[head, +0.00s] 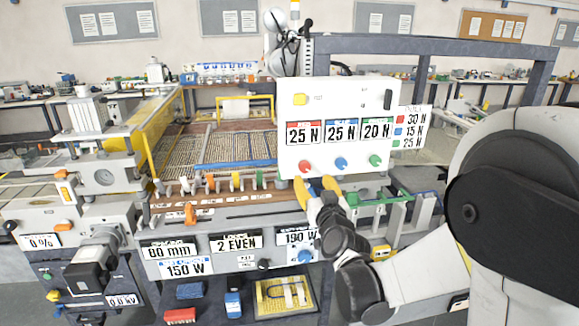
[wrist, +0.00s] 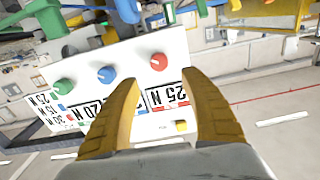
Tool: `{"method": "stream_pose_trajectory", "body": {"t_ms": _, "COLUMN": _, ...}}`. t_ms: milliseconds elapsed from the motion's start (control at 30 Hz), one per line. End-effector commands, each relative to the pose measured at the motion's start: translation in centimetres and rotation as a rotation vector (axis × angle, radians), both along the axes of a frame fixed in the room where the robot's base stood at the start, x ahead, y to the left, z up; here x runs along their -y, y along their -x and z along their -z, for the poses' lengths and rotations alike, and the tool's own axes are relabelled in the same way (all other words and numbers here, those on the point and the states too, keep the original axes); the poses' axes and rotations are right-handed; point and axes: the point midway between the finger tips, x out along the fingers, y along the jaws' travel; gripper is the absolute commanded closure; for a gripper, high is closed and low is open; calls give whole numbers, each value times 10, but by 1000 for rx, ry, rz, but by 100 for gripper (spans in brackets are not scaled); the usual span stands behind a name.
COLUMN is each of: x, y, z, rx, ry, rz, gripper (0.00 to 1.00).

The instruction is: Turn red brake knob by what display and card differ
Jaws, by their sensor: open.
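The white brake panel (head: 290,115) carries a red knob (head: 305,167), a blue knob (head: 341,163) and a green knob (head: 375,160). The red display (head: 302,133) reads 25 N, the blue display (head: 341,131) 25 N and the green display (head: 377,130) 20 N. The card (head: 410,128) at the panel's right reads red 30 N, blue 15 N, green 25 N. My gripper (head: 318,188) is open just below the red knob. In the wrist view the panel is upside down; the red knob (wrist: 158,61) shows just beyond my open yellow fingertips (wrist: 160,82), apparently between their lines.
The blue knob (wrist: 106,74) is beside the red one. Below the panel, a lower console has a 190 W display (head: 298,237) and another blue knob (head: 305,256). A row of coloured levers (head: 236,181) lies left of my gripper. A grey frame (head: 430,46) rises behind the panel.

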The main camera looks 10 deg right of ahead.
Motion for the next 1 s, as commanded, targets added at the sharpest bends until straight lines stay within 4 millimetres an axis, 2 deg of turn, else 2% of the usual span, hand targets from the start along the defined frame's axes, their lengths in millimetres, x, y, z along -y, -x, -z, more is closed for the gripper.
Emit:
{"method": "stream_pose_trajectory", "body": {"t_ms": 167, "x": 0, "y": -25, "z": 2, "rx": 0, "ry": 0, "rz": 0, "gripper": 48}}
{"method": "stream_pose_trajectory", "body": {"t_ms": 400, "x": 0, "y": -74, "z": 2, "rx": -1, "ry": 0, "rz": -1, "gripper": 48}}
{"method": "stream_pose_trajectory", "body": {"t_ms": 533, "x": 0, "y": -92, "z": 1, "rx": -1, "ry": 0, "rz": -1, "gripper": 48}}
{"method": "stream_pose_trajectory", "body": {"t_ms": 700, "x": 0, "y": -104, "z": 1, "rx": -1, "ry": 1, "rz": -1, "gripper": 48}}
{"method": "stream_pose_trajectory", "body": {"t_ms": 967, "x": 0, "y": -105, "z": 0, "rx": -2, "ry": 1, "rz": -1, "gripper": 48}}
{"method": "stream_pose_trajectory", "body": {"t_ms": 1000, "x": 0, "y": -105, "z": 0, "rx": -2, "ry": 1, "rz": -1, "gripper": 55}}
